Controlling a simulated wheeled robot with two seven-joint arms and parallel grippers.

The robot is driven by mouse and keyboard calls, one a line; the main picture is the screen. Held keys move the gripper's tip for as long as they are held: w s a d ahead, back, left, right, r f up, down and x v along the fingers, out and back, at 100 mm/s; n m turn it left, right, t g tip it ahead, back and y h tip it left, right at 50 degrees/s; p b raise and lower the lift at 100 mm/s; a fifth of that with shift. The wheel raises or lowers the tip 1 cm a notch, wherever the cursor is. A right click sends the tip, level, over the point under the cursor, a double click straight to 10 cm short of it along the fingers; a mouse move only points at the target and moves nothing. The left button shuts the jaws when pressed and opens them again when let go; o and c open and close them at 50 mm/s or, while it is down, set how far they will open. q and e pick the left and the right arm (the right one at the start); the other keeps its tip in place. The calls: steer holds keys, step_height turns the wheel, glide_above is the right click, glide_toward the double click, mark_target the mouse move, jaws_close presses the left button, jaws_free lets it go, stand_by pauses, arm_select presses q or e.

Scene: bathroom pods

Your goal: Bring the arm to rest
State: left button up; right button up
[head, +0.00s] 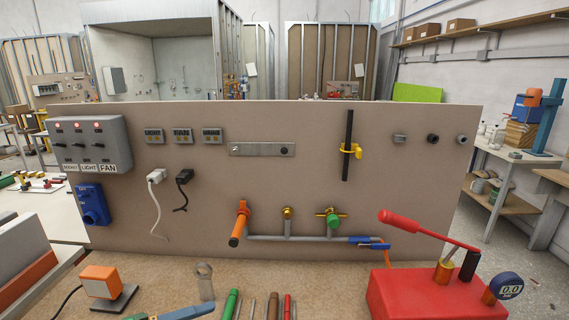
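Neither of my grippers shows in the head view, and no arm of mine can be made out. An upright beige test panel (330,140) stands at the back of a brown workbench (330,278). The panel carries a grey switch box (88,143) with red lights and labels that include LIGHT and FAN. A pipe run (280,238) with an orange-handled valve (238,225) and a green-handled valve (333,220) is fixed low on it.
A red pump (420,295) with a raised lever and gauge stands at the bench's right. Several hand tools (273,306) lie at the front edge. An orange-and-grey device (103,283) stands at the left. Bench between device and pump is partly clear.

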arm_select(q)
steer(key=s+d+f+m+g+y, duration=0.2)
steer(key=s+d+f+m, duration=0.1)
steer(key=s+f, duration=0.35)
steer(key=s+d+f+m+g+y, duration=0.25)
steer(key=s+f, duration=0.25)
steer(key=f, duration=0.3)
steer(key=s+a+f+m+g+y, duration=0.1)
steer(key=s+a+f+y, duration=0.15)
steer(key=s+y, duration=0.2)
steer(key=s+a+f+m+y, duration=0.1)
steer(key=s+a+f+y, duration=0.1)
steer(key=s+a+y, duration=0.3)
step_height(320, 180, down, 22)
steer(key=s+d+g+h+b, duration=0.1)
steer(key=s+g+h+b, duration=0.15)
steer(key=b, duration=0.35)
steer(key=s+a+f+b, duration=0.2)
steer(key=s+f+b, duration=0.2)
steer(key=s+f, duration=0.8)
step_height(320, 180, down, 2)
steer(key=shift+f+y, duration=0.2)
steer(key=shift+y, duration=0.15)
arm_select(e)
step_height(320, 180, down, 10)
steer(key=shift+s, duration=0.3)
